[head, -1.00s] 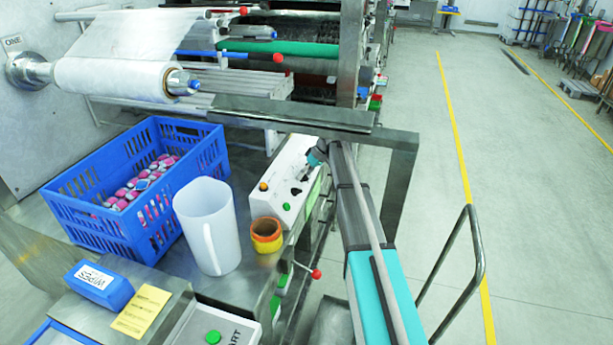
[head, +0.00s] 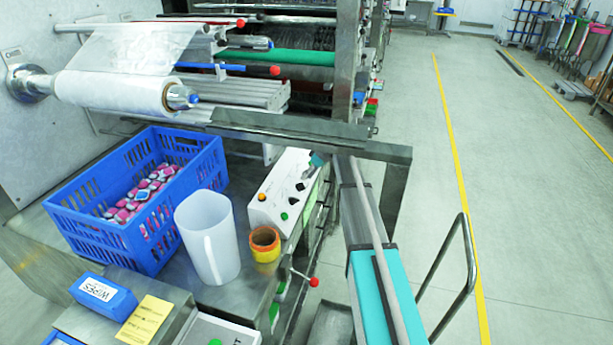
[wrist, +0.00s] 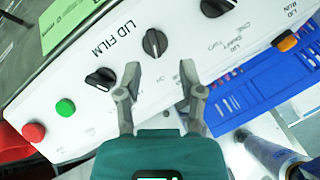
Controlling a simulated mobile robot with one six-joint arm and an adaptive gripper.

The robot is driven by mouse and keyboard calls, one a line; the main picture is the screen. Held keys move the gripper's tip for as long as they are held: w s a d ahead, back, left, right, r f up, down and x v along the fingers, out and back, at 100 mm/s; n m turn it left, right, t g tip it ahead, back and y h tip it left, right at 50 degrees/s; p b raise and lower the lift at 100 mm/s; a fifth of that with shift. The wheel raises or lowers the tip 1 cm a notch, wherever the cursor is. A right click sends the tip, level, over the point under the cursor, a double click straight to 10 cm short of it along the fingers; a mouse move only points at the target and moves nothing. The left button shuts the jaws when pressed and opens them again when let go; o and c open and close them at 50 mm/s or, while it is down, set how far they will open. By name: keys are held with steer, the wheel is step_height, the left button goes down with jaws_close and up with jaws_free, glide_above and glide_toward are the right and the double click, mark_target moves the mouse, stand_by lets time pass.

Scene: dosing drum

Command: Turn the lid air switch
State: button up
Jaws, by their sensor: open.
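The white control panel (wrist: 75,105) fills much of the wrist view, with a row of black rotary switches. One black switch (wrist: 155,43) lies just beyond my fingertips, between their lines. Another (wrist: 102,78) is to the left and a third (wrist: 215,7) is at the top. "LID FILM" is readable; I cannot read which switch is marked lid air. My gripper (wrist: 161,76) is open and empty, and its fingers do not enclose a switch. In the head view the panel (head: 280,192) stands on the machine's edge, with my gripper's teal body (head: 317,160) partly hidden at its far end.
The panel also carries a green button (wrist: 65,108), a red button (wrist: 33,132) and an orange switch (wrist: 285,42). A metal beam (head: 290,128) crosses close to my arm.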

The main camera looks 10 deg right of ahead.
steer(key=shift+p+v, duration=1.5)
steer(key=shift+v, duration=0.45)
steer(key=shift+s+a, duration=0.1)
steer(key=shift+s, duration=0.05)
